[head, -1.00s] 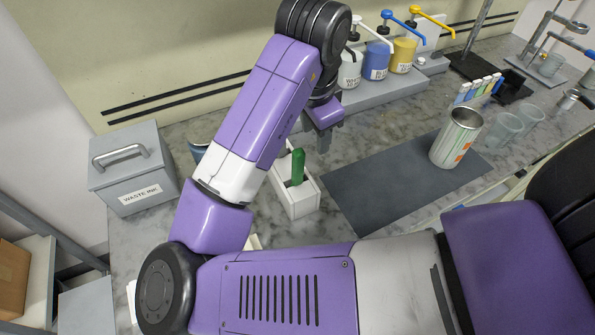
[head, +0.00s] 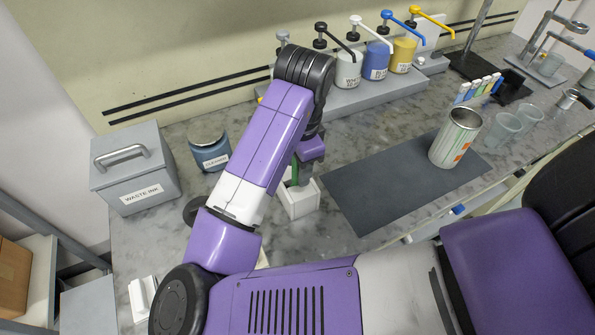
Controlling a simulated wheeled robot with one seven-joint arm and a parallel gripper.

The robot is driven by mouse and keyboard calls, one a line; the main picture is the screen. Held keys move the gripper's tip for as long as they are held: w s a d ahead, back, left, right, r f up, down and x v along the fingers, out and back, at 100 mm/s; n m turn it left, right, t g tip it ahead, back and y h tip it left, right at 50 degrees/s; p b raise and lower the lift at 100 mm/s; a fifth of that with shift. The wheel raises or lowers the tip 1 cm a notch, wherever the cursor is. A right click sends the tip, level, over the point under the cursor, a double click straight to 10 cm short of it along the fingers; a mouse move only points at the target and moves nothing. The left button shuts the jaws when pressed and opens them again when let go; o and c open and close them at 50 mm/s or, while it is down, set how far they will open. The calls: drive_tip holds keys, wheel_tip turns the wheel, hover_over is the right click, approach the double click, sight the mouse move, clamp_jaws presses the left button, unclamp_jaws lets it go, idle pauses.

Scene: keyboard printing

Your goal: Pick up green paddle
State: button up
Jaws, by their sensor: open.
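The green paddle (head: 295,173) stands upright in a white holder (head: 300,206) on the marble counter, left of the dark mat. Only a narrow strip of the paddle shows beside my arm. My gripper (head: 305,174) is low over the holder, right at the paddle's upper part. The jaws are open; whether a finger touches the paddle cannot be told, as my wrist and arm cover part of the view.
A dark mat (head: 370,190) lies right of the holder, with a metal can (head: 454,140) at its far right. A cleaner jar (head: 209,150) and a grey waste ink box (head: 134,170) stand left. White, blue and yellow pump bottles (head: 376,60) stand behind.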

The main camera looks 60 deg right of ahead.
clamp_jaws()
idle(0.4)
wheel_tip(320, 180, up, 20)
idle(0.7)
drive_tip(key=c, duration=0.8)
unclamp_jaws()
clamp_jaws()
